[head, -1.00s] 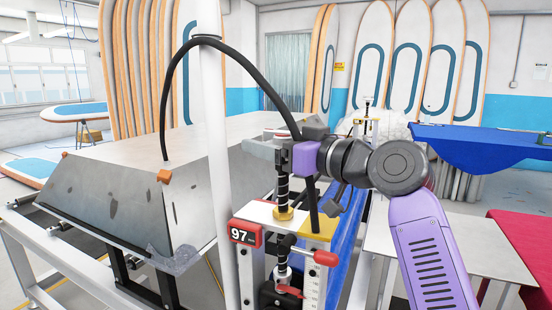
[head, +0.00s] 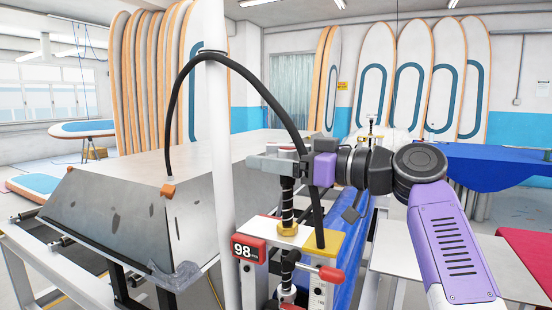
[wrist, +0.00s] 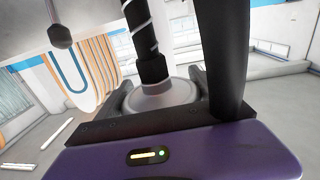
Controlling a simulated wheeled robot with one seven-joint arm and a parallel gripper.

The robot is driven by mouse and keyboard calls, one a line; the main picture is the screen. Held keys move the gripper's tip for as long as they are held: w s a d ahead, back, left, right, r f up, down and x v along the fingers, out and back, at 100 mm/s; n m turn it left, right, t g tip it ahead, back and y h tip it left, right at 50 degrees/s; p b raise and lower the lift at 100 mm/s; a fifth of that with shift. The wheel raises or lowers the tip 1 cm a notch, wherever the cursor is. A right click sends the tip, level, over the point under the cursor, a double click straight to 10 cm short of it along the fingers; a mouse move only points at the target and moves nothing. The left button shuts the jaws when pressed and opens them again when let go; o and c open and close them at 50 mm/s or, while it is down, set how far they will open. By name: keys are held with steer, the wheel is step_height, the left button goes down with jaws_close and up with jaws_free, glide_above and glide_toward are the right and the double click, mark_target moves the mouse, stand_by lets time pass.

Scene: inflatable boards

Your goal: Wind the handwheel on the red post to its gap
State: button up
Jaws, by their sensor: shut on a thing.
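The handwheel shows in the wrist view as a pale grey round hub (wrist: 160,97) at the foot of a dark, spiral-striped spindle. The two dark fingers of my gripper (head: 284,160) lie on either side of it, shut on it. In the head view my gripper is at the top of the striped spindle (head: 287,203), which stands upright in a brass nut (head: 288,229). The handwheel's rim is mostly hidden there. Below, a white-framed unit carries a red display (head: 249,251) reading 98. I cannot make out the gap or any red post clearly.
A red-tipped lever (head: 330,274) sticks out below. A large grey metal block (head: 120,215) stands at left. A pale table (head: 450,262) lies at right.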

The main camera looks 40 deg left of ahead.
steer(key=shift+s+a+f, duration=0.2)
steer(key=shift+s+f, duration=0.05)
steer(key=shift+f, duration=0.2)
steer(key=o, duration=1.3)
steer(key=shift+o, duration=0.2)
steer(key=shift+r, duration=0.2)
steer(key=shift+w+d, duration=0.1)
steer(key=d, duration=0.2)
steer(key=d+b, duration=0.1)
steer(key=d, duration=0.1)
steer(key=w+d+b, duration=0.1)
steer(key=d, duration=0.1)
steer(key=shift+d+f, duration=0.1)
steer(key=shift+d, duration=0.2)
steer(key=shift+w+d, duration=0.1)
steer(key=shift+d, duration=0.35)
